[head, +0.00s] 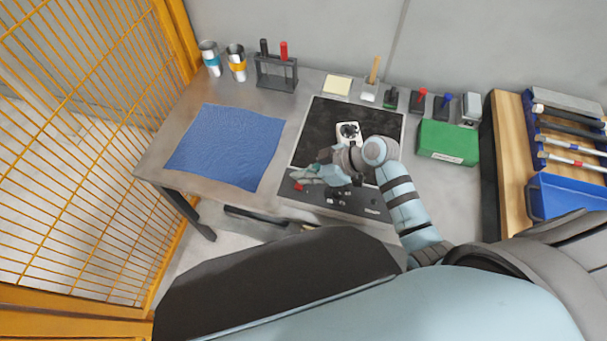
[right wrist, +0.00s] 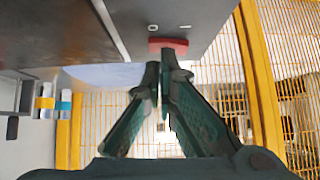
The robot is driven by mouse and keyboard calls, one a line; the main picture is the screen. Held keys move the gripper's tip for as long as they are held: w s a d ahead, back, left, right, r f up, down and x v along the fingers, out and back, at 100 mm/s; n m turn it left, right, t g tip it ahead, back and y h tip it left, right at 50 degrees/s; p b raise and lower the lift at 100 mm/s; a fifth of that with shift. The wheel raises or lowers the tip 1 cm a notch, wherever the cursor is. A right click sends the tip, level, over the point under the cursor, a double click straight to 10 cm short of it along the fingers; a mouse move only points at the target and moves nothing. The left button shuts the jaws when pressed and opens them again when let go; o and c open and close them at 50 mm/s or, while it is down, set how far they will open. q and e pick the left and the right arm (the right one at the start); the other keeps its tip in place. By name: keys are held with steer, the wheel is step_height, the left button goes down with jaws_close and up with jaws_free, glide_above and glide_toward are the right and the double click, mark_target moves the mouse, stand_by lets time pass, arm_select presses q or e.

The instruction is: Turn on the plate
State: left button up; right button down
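The plate (head: 330,112) is a black square surface with a pale border on the table, with a dark control strip (head: 350,206) along its front edge. A red switch (head: 298,187) sits at the strip's left end. It also shows as a red block in the right wrist view (right wrist: 168,45). My right gripper (head: 294,175) is over the strip's left end, close to the red switch. In the right wrist view its fingertips (right wrist: 163,72) are together, just short of the red switch, with nothing seen between them. Contact cannot be told. My left gripper is not in view.
A white device (head: 348,132) stands on the plate behind my right wrist. A blue mat (head: 228,146) lies to the left. A yellow mesh fence (head: 75,130) stands at left.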

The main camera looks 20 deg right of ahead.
steer(key=shift+r, duration=0.1)
steer(key=shift+r+p, duration=0.35)
steer(key=shift+p, duration=0.1)
step_height(320, 180, up, 4)
steer(key=p, duration=0.3)
steer(key=shift+w+d+f, duration=0.15)
steer(key=shift+f, duration=0.1)
steer(key=v, duration=0.9)
steer(key=shift+d+r, duration=0.2)
steer(key=shift+d, duration=0.25)
steer(key=shift+w+f, duration=0.1)
